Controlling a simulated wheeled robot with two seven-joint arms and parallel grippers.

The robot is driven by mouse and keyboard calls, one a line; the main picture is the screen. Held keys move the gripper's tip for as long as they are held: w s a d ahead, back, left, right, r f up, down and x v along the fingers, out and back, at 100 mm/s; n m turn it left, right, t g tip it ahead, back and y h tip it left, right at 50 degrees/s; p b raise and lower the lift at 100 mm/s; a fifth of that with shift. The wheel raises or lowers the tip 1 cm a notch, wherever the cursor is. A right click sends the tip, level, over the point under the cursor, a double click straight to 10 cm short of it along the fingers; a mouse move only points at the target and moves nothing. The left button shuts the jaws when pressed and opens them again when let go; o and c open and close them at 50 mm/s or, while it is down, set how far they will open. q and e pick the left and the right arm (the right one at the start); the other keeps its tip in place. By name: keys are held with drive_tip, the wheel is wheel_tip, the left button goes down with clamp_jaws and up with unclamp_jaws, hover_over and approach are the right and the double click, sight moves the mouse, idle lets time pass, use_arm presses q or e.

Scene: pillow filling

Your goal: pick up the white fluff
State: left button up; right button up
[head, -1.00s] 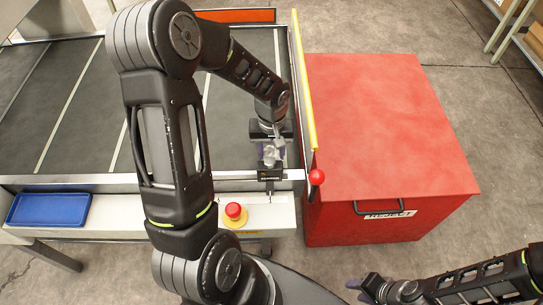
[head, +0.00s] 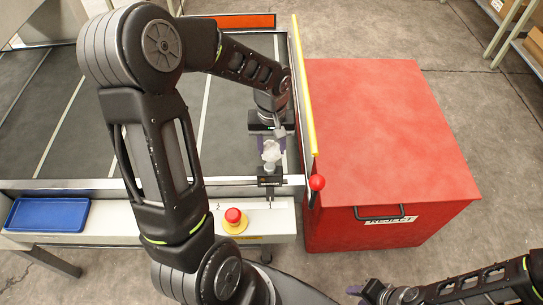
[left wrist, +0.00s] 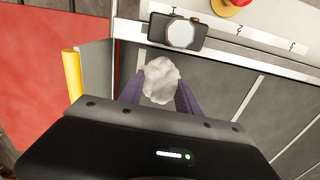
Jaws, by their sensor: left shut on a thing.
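The white fluff (head: 271,151) is a small pale lump near the right end of the conveyor. It also shows in the left wrist view (left wrist: 161,80), between the two purple fingers. My left gripper (head: 271,146) is shut on the fluff, over the conveyor's near right corner. My right gripper (head: 362,291) is at the bottom right of the head view, low in front of the red bin; its fingers are too small and partly cut off to judge.
A yellow-topped barrier (head: 304,90) stands between the conveyor (head: 60,110) and the red bin (head: 385,130). A red stop button (head: 233,215) and a blue tray (head: 48,214) are on the conveyor's front ledge. A small black bracket (left wrist: 179,32) sits on the near rail.

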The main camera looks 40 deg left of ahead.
sight(272, 148)
use_arm(q)
wheel_tip(272, 148, up, 5)
drive_tip(key=shift+f, duration=0.1)
